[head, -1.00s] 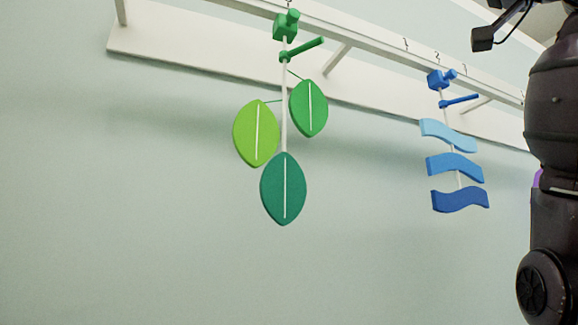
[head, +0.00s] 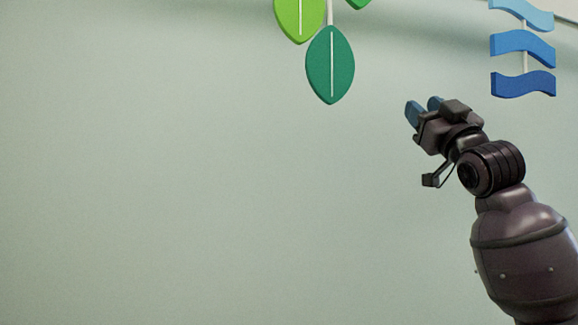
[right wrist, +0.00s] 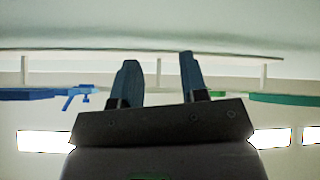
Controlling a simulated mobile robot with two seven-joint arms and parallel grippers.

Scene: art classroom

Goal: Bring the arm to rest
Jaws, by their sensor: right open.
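My right gripper (head: 424,110) is open and empty in the head view, right of the middle, with its blue fingertips pointing up and to the left. Its arm comes in from the lower right. In the right wrist view the two blue fingers (right wrist: 160,82) stand apart with nothing between them. The gripper appears below and between the green leaf mobile (head: 330,65) and the blue wave mobile (head: 523,45), and touches neither in the picture. My left gripper is not in view.
Both mobiles are cut off by the top of the head view. In the right wrist view a blue piece (right wrist: 40,95) shows at left, a green piece (right wrist: 285,99) at right, and a pale rail (right wrist: 130,53) behind. The wall at left and below is bare.

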